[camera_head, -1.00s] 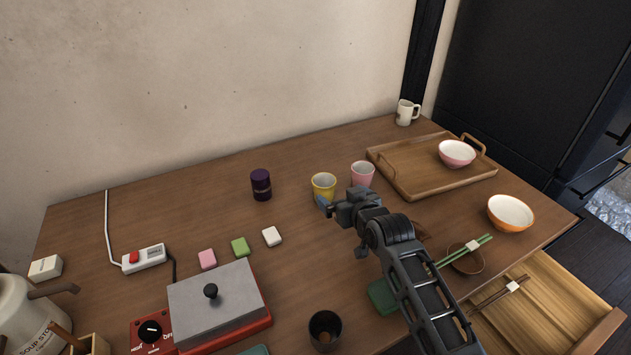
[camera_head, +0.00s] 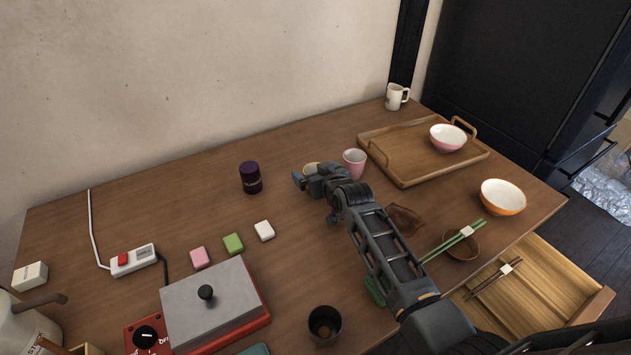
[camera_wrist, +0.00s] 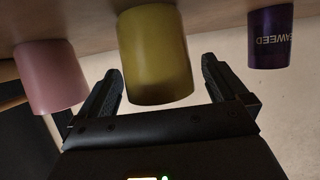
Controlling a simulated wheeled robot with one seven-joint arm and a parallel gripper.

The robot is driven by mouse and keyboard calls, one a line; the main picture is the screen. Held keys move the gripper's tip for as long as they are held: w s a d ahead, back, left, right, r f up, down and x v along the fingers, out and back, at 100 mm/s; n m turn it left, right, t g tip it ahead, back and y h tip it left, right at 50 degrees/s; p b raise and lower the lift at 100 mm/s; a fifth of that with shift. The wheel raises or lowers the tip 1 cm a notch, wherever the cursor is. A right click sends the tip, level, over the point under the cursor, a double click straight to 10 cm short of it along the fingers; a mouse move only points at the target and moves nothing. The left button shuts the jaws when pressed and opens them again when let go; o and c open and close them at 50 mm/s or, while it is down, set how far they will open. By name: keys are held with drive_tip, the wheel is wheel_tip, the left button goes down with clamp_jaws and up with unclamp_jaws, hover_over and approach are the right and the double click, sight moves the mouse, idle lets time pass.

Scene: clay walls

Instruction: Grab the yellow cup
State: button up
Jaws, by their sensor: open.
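The yellow cup (camera_head: 311,167) stands on the wooden table, mostly hidden behind my gripper in the head view, with only its rim showing. In the wrist view the yellow cup (camera_wrist: 156,55) appears upside down, between the two fingers. My gripper (camera_wrist: 160,85) is open, one finger on each side of the cup in the picture, with no clear contact. In the head view my gripper (camera_head: 309,180) is at the near side of the cup. How deep the cup sits between the fingers I cannot tell.
A pink cup (camera_head: 354,163) stands close to the right of the yellow cup. A dark purple canister (camera_head: 250,177) stands to the left. A wooden tray (camera_head: 400,176) with a pink bowl (camera_head: 448,138) lies at the right. The table left of the canister is clear.

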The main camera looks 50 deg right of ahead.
drive_tip(key=shift+c, duration=0.2)
drive_tip(key=c, duration=1.1)
